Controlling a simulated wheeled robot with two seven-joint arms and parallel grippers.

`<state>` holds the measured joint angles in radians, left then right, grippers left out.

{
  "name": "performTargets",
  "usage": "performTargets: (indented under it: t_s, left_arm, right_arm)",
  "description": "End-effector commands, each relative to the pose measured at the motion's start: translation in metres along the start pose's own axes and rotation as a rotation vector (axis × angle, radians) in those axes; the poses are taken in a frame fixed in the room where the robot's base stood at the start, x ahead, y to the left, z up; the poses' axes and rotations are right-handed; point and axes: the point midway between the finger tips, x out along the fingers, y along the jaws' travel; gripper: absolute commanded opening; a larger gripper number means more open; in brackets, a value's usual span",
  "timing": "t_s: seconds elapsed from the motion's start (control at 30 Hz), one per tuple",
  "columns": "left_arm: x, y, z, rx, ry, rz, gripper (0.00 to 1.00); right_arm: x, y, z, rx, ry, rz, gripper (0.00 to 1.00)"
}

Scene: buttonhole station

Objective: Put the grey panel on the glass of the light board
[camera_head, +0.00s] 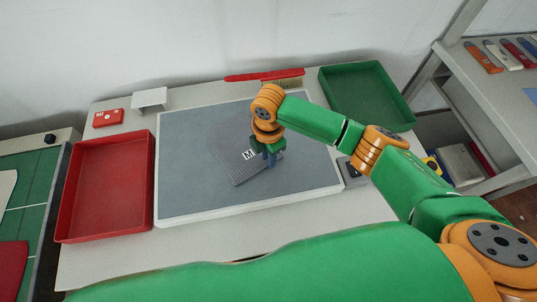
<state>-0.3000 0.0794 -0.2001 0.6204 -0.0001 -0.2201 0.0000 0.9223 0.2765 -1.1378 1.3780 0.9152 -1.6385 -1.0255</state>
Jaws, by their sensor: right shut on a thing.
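The light board (197,195) lies in the middle of the table, with a large grey-blue glass and a pale frame. The grey panel (243,176), ribbed or perforated in look, is over the middle of the glass; I cannot tell whether it touches it. A small white label with an M (249,155) is at its upper edge. My right gripper (271,160) points down and is shut on the panel at its right part, hiding some of it. My left gripper is not in view.
A red tray (63,225) stands left of the board and a green tray (406,100) at the back right. A red-handled brush (262,76) lies behind the board. A small red box (108,117) and a white stand (150,98) are at the back left.

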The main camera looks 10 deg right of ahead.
Motion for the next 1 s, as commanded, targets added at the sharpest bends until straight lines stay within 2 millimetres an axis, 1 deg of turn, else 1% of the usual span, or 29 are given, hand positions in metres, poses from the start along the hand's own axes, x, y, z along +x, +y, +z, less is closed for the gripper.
performTargets:
  t_s: [0.03, 0.07, 0.1, 0.13, 0.37, 0.47, 0.57, 0.7, 0.8, 0.9, 1.0]
  left_arm:
    - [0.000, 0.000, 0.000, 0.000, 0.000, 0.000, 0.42]
    - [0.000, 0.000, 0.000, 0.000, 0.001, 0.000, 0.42]
    - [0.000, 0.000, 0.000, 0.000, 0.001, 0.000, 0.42]
    - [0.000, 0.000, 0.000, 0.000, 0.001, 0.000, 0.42]
    - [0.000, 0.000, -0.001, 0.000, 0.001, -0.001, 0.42]
    - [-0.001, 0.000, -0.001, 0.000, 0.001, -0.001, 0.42]
    - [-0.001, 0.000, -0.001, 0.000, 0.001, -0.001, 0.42]
    - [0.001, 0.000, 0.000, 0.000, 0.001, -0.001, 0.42]
    - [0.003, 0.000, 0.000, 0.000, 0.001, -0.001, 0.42]
    - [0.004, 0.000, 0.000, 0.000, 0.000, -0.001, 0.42]
    - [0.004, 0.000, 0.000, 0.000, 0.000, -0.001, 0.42]
  right_arm:
    - [0.001, 0.000, 0.000, 0.000, 0.000, 0.000, 0.30]
    - [0.000, 0.000, 0.000, 0.000, 0.000, 0.000, 0.38]
    - [0.000, 0.000, 0.000, 0.000, 0.000, 0.000, 0.48]
    - [0.000, 0.000, 0.000, 0.000, 0.000, 0.000, 0.51]
    - [0.000, 0.000, 0.000, 0.000, 0.000, 0.000, 0.51]
    - [-0.006, 0.000, 0.000, 0.000, 0.001, 0.001, 0.51]
    - [-0.027, 0.001, 0.000, -0.001, 0.001, 0.005, 0.51]
    - [-0.068, 0.001, 0.000, -0.002, 0.000, 0.006, 0.51]
    - [-0.093, 0.001, 0.000, -0.001, 0.000, 0.004, 0.51]
    - [-0.111, 0.001, 0.000, 0.000, 0.001, 0.003, 0.51]
    - [-0.120, 0.001, -0.001, 0.000, 0.002, 0.001, 0.51]
